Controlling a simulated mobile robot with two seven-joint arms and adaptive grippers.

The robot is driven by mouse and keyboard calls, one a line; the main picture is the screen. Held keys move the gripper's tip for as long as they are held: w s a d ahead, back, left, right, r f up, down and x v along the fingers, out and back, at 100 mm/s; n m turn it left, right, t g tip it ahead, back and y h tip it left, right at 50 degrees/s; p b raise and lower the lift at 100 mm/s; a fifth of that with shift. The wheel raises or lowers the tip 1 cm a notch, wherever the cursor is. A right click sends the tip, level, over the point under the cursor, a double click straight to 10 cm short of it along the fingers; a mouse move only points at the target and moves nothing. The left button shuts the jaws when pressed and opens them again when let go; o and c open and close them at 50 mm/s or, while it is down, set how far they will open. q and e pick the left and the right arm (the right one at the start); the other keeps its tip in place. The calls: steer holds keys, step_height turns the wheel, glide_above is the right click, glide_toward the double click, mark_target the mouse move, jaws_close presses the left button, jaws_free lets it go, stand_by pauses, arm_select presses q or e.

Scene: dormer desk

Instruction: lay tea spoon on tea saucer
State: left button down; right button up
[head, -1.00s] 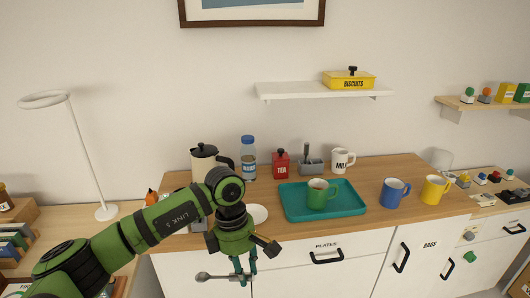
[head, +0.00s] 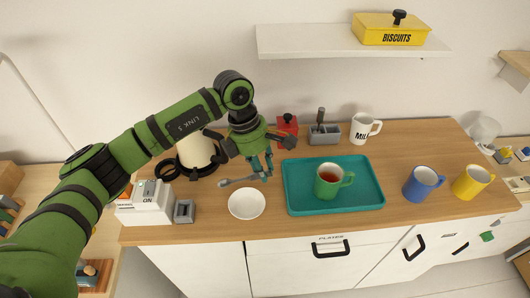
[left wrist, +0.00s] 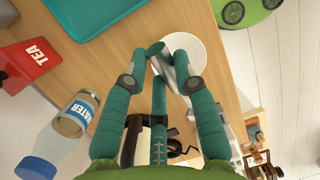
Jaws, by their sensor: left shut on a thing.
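The tea spoon (head: 238,181) is grey and held level in my left gripper (head: 262,170), whose fingers are shut on it. It hangs above the counter, just behind the white tea saucer (head: 247,204) in the head view. The saucer lies bare on the wood, left of the tray. In the left wrist view the spoon (left wrist: 180,68) crosses in front of the saucer (left wrist: 190,50), between the fingertips (left wrist: 160,85). My right gripper is in neither view.
A teal tray (head: 300,204) holds a green mug of tea (head: 328,184). Blue (head: 420,184) and yellow (head: 470,182) mugs stand right. A white-and-black pot (head: 197,150) is behind my arm. A shelf (head: 330,40) hangs above.

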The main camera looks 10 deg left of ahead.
arm_select(q)
steer(key=shift+s+f, duration=0.35)
steer(key=shift+s+f+b, duration=0.1)
steer(key=shift+f+b, duration=0.15)
steer(key=shift+b, duration=0.05)
steer(key=shift+w+f+b, duration=0.2)
steer(key=shift+f+b, duration=0.25)
steer(key=shift+f, duration=0.9)
jaws_free()
steer(key=w+d+r, duration=0.2)
steer(key=d+r, duration=0.3)
steer(key=d, duration=0.3)
steer(key=shift+w+d+r+b, duration=0.15)
steer(key=shift+d+r+b, duration=0.1)
steer(key=shift+b, duration=0.1)
stand_by(0.5)
